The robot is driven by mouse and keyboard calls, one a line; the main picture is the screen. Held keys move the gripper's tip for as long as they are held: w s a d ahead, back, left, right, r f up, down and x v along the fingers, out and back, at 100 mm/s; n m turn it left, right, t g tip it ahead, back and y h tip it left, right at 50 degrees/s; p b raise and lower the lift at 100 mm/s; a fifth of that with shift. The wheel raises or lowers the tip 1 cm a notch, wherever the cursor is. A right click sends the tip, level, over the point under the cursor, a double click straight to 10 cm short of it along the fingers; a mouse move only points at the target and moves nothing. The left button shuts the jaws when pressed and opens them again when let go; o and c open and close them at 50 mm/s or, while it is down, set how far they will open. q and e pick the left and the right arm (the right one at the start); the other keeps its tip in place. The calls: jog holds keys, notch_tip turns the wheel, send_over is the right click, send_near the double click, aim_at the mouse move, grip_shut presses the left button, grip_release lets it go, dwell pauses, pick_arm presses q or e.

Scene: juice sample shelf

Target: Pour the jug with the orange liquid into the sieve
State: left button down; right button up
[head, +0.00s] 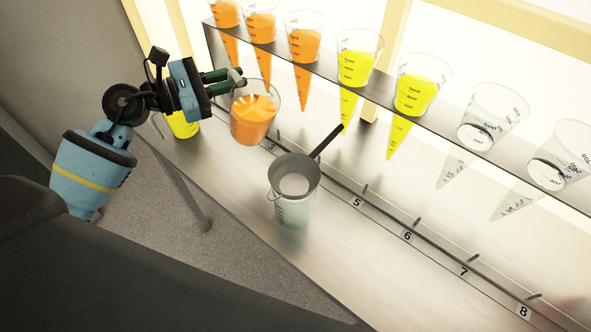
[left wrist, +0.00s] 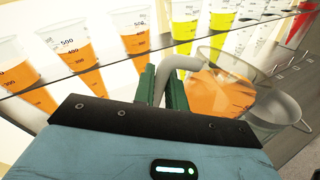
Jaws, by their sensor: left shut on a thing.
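A clear jug with orange liquid (head: 252,122) is held up above the counter, to the left of and a little behind the sieve. My left gripper (head: 232,80) is shut on its handle, which also shows between the green fingers in the left wrist view (left wrist: 168,80). The jug looks slightly tilted. The grey sieve (head: 293,176) with a dark handle rests on top of a clear jug (head: 293,212) on the counter. The sieve shows partly behind the orange jug in the left wrist view (left wrist: 275,112). My right gripper is in neither view.
A jug with yellow liquid (head: 183,124) stands on the counter below my left gripper. A raised shelf (head: 380,98) behind holds several cone-shaped measuring cups with orange, yellow and clear contents. A rail with numbered places (head: 407,236) runs along the counter. The counter's right front is clear.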

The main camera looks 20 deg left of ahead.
aim_at(255, 103)
pick_arm(q)
jog(key=shift+d+r, duration=0.1)
jog(key=shift+r, duration=0.05)
jog(key=shift+r, duration=0.1)
jog(key=shift+s+d+m, duration=0.1)
jog(key=shift+m, duration=0.2)
jog(key=shift+s+d+r, duration=0.1)
jog(key=shift+d, duration=0.05)
jog(key=shift+r, duration=0.1)
jog(key=shift+s+d+r+m+p, duration=0.15)
jog(key=shift+s+d+m+p, duration=0.15)
jog(key=shift+m+p, duration=0.1)
jog(key=shift+s+d+r, duration=0.1)
jog(key=shift+d, duration=0.2)
jog(key=shift+m, duration=0.3)
